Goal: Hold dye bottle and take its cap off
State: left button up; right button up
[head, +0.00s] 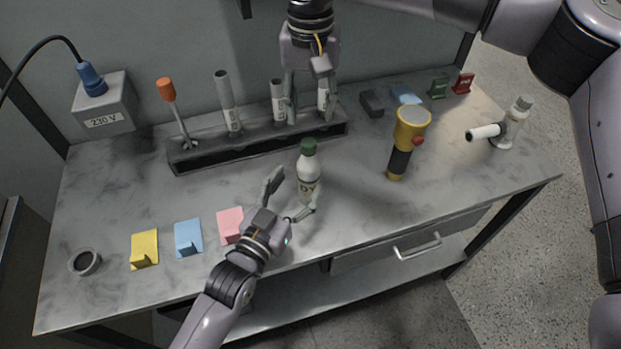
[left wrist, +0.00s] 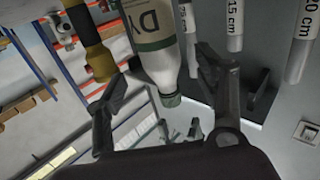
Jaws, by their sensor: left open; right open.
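The dye bottle (head: 308,180) is white with a pale label and stands upright near the middle of the table. Its green cap (head: 308,146) is on. In the left wrist view the bottle (left wrist: 156,40) hangs upside down in the picture, with "DY" on its label and the cap (left wrist: 170,99) towards me. My left gripper (head: 288,197) is open, with its fingers reaching to either side of the bottle; contact cannot be told. My right gripper (head: 311,108) is open, pointing down above and behind the bottle, in front of the tube rack.
A grey rack (head: 200,155) with labelled tubes and an orange-handled tool (head: 167,92) stands behind. A yellow flashlight (head: 409,135) stands to the right of the bottle. The table between bottle and flashlight is clear.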

aim_at(303, 174)
pick_arm(q)
jog(key=x, duration=0.5)
jog(key=shift+a+r, duration=0.1)
jog(key=shift+r, duration=0.1)
jog(key=shift+w+d+f, duration=0.1)
jog(key=shift+w+d, duration=0.2)
jog(key=shift+w, duration=0.3)
jog(key=shift+s, duration=0.1)
jog(key=shift+c, duration=0.5)
grip_shut()
